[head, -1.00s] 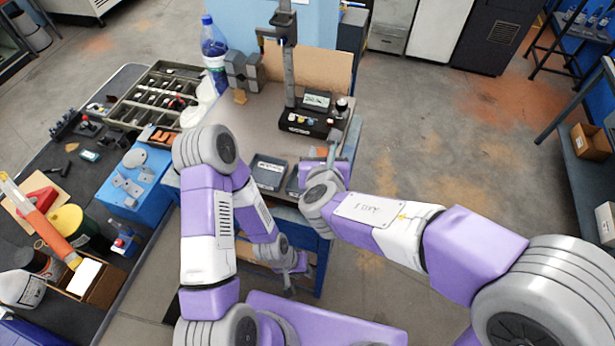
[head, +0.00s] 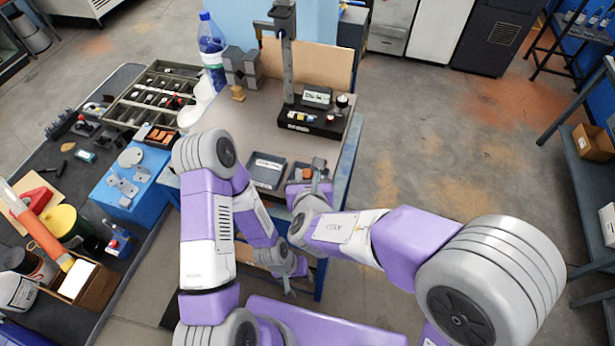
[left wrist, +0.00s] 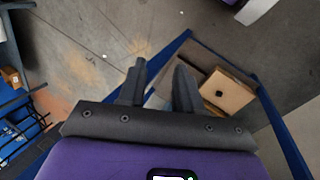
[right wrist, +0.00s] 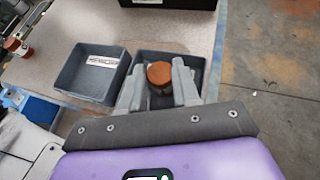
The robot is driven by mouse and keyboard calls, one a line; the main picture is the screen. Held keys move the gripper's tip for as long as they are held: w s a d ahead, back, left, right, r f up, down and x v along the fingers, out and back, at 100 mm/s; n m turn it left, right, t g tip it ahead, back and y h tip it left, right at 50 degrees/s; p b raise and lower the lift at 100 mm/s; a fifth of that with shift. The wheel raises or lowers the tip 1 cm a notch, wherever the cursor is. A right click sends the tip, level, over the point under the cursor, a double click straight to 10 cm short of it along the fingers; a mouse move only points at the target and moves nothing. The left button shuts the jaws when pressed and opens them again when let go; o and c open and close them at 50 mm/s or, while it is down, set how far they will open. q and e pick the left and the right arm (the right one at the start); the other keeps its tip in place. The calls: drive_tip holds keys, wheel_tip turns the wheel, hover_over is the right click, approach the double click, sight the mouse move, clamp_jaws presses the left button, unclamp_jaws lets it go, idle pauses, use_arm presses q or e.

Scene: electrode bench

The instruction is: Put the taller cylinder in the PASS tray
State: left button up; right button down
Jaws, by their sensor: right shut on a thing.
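My right gripper (right wrist: 158,88) is shut on a copper-coloured cylinder (right wrist: 159,72), seen from above. It is over the right-hand grey tray (right wrist: 205,66); I cannot tell whether the cylinder touches the tray floor. In the head view the cylinder (head: 306,173) shows beside my right gripper (head: 316,178). A second grey tray (right wrist: 68,78) with a white label stands to the left; its lettering is too small to read. The right-hand tray's label is not visible. My left gripper (left wrist: 160,88) is open and empty, low beside the bench in the head view (head: 289,284).
A small copper-coloured piece (right wrist: 14,46) lies at the left of the right wrist view. A black instrument stand (head: 312,120) stands behind the trays. A blue bottle (head: 211,50) and grey blocks (head: 241,68) stand at the back left. A blue box (head: 130,185) is farther left.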

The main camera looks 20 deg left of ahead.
drive_tip(key=shift+f, duration=0.1)
drive_tip(key=c, duration=0.8)
unclamp_jaws()
